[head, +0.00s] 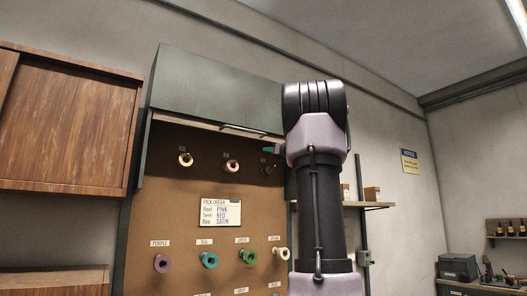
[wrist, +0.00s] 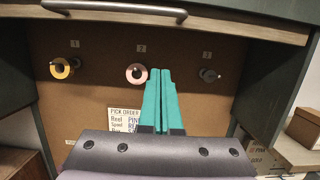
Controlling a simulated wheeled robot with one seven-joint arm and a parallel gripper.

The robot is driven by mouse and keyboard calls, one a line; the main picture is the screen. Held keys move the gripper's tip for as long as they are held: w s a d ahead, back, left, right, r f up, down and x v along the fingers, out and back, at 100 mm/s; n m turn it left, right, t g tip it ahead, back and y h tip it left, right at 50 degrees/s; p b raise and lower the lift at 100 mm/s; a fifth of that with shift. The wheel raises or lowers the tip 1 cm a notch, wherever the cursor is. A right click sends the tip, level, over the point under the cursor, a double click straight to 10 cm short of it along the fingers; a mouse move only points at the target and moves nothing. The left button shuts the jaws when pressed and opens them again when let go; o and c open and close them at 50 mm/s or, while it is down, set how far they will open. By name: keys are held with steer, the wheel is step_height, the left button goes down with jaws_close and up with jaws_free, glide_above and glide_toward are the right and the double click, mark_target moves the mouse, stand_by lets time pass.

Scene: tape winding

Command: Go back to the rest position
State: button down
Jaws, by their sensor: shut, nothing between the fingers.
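My gripper (wrist: 160,98) shows in the wrist view as two teal fingers pressed together, shut and empty. In the head view its teal tip (head: 272,149) shows at the left of my raised arm, in front of the upper part of the brown pegboard (head: 140,222). A yellow reel (wrist: 62,68) hangs on the left peg. My arm hides part of the board's right side in the head view.
A grey-green hood (head: 215,92) overhangs the board. A pick order card (head: 221,212) hangs mid-board, above purple (head: 161,263), teal (head: 209,260), green (head: 248,256) and cream (head: 282,254) reels. A wooden cabinet (head: 70,125) is at left; a shelf (head: 375,205) with small boxes is at right.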

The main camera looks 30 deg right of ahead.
steer(key=shift+s+f, duration=0.2)
steer(key=shift+s, duration=0.45)
steer(key=s+a+f+n+g, duration=0.4)
steer(key=s+a+f+n, duration=0.5)
steer(key=f, duration=0.3)
steer(key=s+a+f+n+g, duration=0.5)
steer(key=s+a+f+n, duration=0.5)
steer(key=a+f+n, duration=0.1)
steer(key=s+a+f+n+g+y, duration=0.1)
steer(key=s+a+f+n+g, duration=0.3)
steer(key=s+a+f+n, duration=0.6)
step_height(320, 180, down, 5)
steer(key=shift+s+n+g, duration=0.2)
steer(key=shift+n+g, duration=0.2)
steer(key=shift+n, duration=0.3)
